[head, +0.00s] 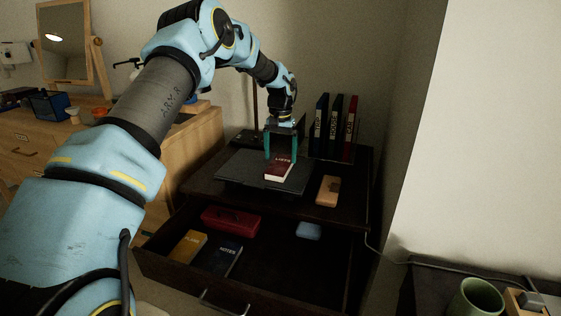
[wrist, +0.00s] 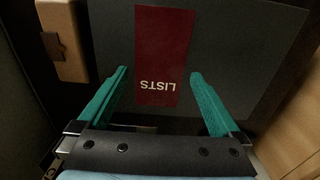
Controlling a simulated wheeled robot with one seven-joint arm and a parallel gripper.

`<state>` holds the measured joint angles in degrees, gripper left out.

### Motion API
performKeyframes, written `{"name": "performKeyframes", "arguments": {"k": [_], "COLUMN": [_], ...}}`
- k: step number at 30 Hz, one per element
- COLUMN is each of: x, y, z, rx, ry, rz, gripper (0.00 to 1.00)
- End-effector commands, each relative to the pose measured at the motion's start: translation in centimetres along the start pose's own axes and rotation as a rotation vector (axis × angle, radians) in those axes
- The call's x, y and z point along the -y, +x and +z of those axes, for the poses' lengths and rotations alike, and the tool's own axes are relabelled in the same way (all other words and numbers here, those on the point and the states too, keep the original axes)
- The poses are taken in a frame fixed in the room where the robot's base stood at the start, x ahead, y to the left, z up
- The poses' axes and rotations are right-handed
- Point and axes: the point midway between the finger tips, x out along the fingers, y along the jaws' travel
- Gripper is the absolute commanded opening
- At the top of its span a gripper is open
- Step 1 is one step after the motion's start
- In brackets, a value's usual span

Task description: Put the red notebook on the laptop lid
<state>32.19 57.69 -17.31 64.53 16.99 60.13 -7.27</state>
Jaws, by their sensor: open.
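The red notebook (head: 279,170), marked LISTS, lies flat on the dark grey laptop lid (head: 238,168) on top of the dark cabinet. In the wrist view the notebook (wrist: 162,50) lies on the lid (wrist: 225,45), with lid showing on both sides of it. My gripper (head: 281,157) is open, with its teal fingers just above the notebook. In the wrist view the fingertips (wrist: 158,73) are on either side of the notebook, with gaps between. Part of the notebook is hidden behind a finger in the head view.
A tan case (head: 328,191) lies right of the laptop. Several binders (head: 335,125) stand behind. The open drawer (head: 295,270) below holds a red case (head: 230,222), a yellow notebook (head: 188,247), a dark notebook (head: 217,257) and a blue item (head: 308,231). A wall (head: 480,130) is at right.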

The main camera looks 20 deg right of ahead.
Motion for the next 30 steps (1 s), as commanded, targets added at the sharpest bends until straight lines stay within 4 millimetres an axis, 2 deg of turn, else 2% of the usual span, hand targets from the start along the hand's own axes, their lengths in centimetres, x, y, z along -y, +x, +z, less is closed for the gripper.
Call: {"name": "performKeyframes", "arguments": {"k": [6, 13, 18, 25, 28, 30], "x": [0.0, 0.0, 0.0, 0.5, 2.2, 4.4], "y": [-4.7, -8.4, -9.5, -9.7, -10.1, -10.3], "z": [-0.1, -0.1, 0.0, 0.3, 1.8, 3.8], "rx": [-0.005, -0.003, -0.001, -0.002, -0.008, -0.016], "ry": [-0.001, 0.0, 0.0, -0.006, -0.027, -0.056], "rz": [-0.001, 0.0, 0.0, -0.001, -0.006, -0.013], "gripper": [1.0, 1.0, 1.0, 1.0, 1.0, 1.0]}}
